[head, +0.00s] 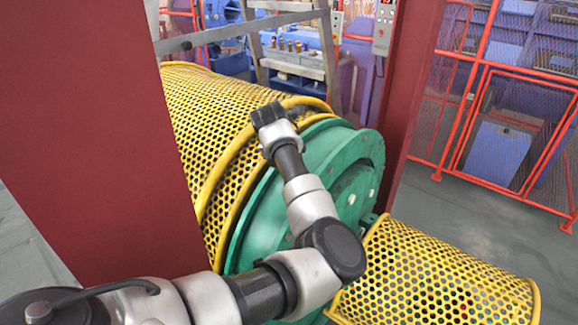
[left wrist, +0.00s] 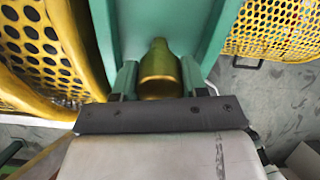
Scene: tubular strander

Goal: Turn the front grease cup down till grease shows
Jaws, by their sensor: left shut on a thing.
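The grease cup (left wrist: 160,72) is a brass, bottle-shaped fitting against the green housing (left wrist: 152,18) in the left wrist view. My left gripper (left wrist: 160,82) has its two fingers on either side of the cup and is shut on it. In the head view my left gripper (head: 267,114) is at the top edge of the green drum end (head: 345,150), beside the yellow guard. The cup is hidden there behind the gripper. I can make out no grease around the cup. My right gripper is in neither view.
A yellow perforated guard (head: 200,105) covers the drum on the left, and another yellow guard (head: 430,275) lies to the lower right. Dark red posts (head: 105,130) stand close on both sides. An orange mesh fence (head: 500,110) stands at right, with clear grey floor before it.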

